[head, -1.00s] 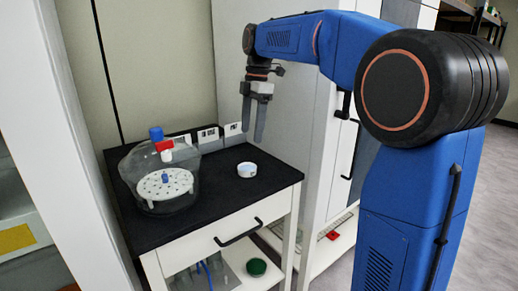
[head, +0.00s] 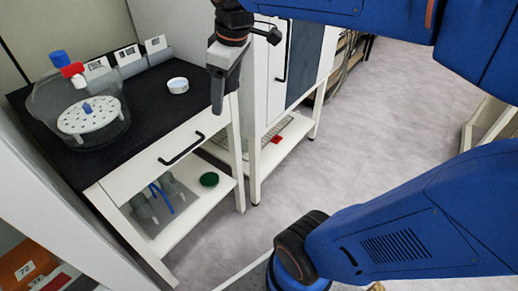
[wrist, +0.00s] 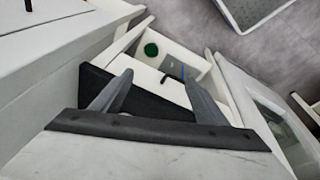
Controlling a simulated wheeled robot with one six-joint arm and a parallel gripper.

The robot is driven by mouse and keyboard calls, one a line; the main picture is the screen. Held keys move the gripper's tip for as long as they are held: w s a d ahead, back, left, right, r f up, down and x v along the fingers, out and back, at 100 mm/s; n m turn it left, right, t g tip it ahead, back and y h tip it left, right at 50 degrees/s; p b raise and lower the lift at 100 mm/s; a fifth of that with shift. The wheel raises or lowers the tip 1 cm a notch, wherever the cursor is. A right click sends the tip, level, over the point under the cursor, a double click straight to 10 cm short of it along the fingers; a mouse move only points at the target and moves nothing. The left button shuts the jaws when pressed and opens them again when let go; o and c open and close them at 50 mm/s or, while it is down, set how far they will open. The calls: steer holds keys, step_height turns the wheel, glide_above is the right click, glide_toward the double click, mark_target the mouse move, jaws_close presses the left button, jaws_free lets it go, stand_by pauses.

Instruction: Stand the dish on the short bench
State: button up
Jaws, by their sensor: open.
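A small round white dish (head: 178,85) with a pale bluish inside sits upright on the black top of a low white bench (head: 60,150), near its right side. I cannot tell whether this is the short bench. My gripper (head: 218,108) hangs pointing down, to the right of the dish and apart from it, in front of the bench's right edge in the picture. In the wrist view my gripper (wrist: 157,76) shows two spread fingers with nothing between them. The dish does not show in the wrist view.
A clear vessel (head: 42,105) with a perforated white plate stands left on the black top, before several grey label holders (head: 130,62). A green round thing (head: 209,179) lies on the lower shelf, also in the wrist view (wrist: 151,49). A white cabinet (head: 262,75) stands right; the grey floor (head: 350,130) is open.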

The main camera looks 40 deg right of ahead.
steer(key=s+d+f+m+t, duration=0.1)
steer(key=s+f+m, duration=0.6)
steer(key=s+f, duration=0.4)
steer(key=shift+s+d+f+t+h, duration=0.25)
steer(key=shift+s+d+t+h, duration=0.1)
steer(key=shift+s+t, duration=0.1)
stand_by(0.4)
